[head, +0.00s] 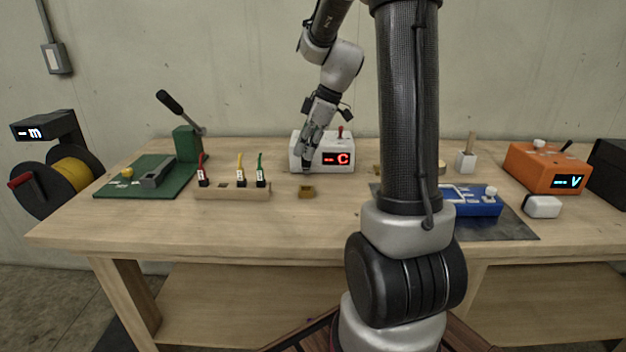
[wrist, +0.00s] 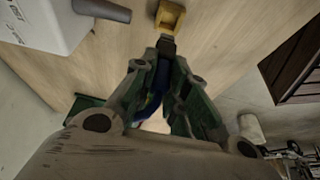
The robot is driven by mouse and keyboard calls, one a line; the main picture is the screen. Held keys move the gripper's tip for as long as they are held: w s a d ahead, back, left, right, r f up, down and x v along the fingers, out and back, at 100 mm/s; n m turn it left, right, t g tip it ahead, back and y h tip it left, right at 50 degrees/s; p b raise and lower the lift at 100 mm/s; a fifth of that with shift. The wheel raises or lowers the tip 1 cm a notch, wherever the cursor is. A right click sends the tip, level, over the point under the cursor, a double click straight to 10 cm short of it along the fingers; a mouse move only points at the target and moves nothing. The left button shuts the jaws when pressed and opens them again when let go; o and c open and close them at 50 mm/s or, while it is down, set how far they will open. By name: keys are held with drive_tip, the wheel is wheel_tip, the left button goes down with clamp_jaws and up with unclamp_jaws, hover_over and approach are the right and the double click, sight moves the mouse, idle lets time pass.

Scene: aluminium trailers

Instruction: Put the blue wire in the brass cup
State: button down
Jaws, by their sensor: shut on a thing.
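My gripper (head: 306,166) is in front of the white box, above the table, pointing down. In the wrist view, my gripper's fingers (wrist: 165,52) are closed together around the blue wire (wrist: 156,92), which shows as a blue strip between them. A dark tip sticks out at the finger ends. The wire is too small to make out in the head view. The small square brass cup (head: 306,191) stands on the table just in front of my gripper. It also shows in the wrist view (wrist: 170,17), beyond the fingertips and apart from them, with its hollow visible.
A wooden rack (head: 232,192) with red, yellow and green wires stands left of the cup. The white box (head: 300,150) with a red display stands behind. A green lever press (head: 187,143) is at left. A blue device (head: 478,205) and an orange box (head: 540,165) are at right.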

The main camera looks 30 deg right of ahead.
sight(306, 172)
wheel_tip(306, 172, down, 7)
drive_tip(key=shift+r, duration=0.2)
drive_tip(key=shift+f, duration=0.1)
drive_tip(key=c, duration=1.4)
unclamp_jaws()
drive_tip(key=v, duration=1.2)
drive_tip(key=shift+s+a+r+m+t+h, duration=0.5)
drive_tip(key=shift+s+a+m, duration=1.2)
drive_tip(key=shift+s, duration=1.85)
drive_tip(key=shift+s+a+r+m+t+h, duration=0.15)
drive_tip(key=shift+s+a+r+m+h, duration=0.45)
drive_tip(key=shift+s+a+m, duration=2)
drive_tip(key=shift+s+a+r+m+t+h, duration=0.25)
drive_tip(key=shift+s+m+h, duration=0.75)
drive_tip(key=shift+s, duration=3.45)
